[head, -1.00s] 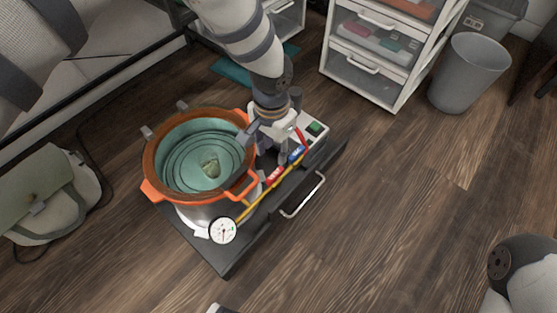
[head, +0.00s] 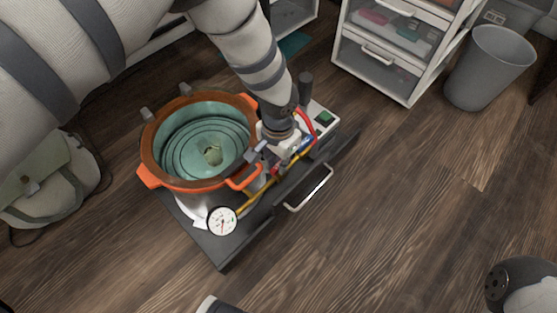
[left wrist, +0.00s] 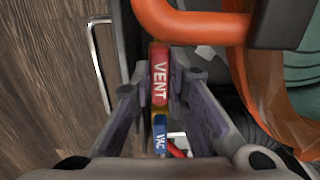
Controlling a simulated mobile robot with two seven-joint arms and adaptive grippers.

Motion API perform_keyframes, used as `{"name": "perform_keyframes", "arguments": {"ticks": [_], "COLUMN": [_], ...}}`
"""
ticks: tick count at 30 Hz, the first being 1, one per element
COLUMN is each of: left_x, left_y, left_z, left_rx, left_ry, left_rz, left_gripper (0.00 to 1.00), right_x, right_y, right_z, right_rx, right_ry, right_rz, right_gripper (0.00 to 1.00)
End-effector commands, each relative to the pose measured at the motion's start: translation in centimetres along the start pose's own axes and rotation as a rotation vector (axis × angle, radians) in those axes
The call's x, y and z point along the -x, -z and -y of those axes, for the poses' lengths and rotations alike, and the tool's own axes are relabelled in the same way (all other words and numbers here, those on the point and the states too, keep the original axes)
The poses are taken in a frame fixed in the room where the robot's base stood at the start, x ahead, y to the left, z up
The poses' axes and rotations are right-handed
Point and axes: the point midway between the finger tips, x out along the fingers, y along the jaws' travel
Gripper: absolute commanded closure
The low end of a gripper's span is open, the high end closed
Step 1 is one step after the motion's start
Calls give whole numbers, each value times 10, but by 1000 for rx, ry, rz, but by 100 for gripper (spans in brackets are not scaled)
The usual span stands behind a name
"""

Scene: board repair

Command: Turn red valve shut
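The red valve handle, marked VENT, shows large in the left wrist view (left wrist: 160,75); in the head view only a small bit of red shows beside my gripper. The blue handle, marked VAC (left wrist: 160,135), lies in line with it, and also shows in the head view (head: 307,144). My left gripper (left wrist: 163,85) is open, with its two fingers on either side of the red handle and a narrow gap visible. In the head view it is low over the valves, right of the pot (head: 150,155).
The orange-rimmed pot with a teal inside stands close by; its orange side handle (head: 245,180) is near my fingers. A pressure gauge (head: 222,221) and yellow hose are in front. A metal bar handle (head: 310,190) edges the dark base.

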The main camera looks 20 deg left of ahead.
Motion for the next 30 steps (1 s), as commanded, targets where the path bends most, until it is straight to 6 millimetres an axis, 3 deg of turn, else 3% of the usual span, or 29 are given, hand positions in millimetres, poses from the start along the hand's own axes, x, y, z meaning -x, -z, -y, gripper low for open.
{"name": "perform_keyframes", "arguments": {"ticks": [14, 30], "left_x": [0, 0], "left_y": [0, 1], "left_z": [1, 3], "left_rx": [-110, -599], "left_ry": [0, -1], "left_rz": [-1, 0], "left_gripper": [100, 100], "right_x": [2, 6], "right_y": [0, -1], "right_z": [0, 0], "right_rx": [-1, -2], "right_ry": [0, 1], "right_rz": [-5, -16], "right_gripper": [100, 100]}}
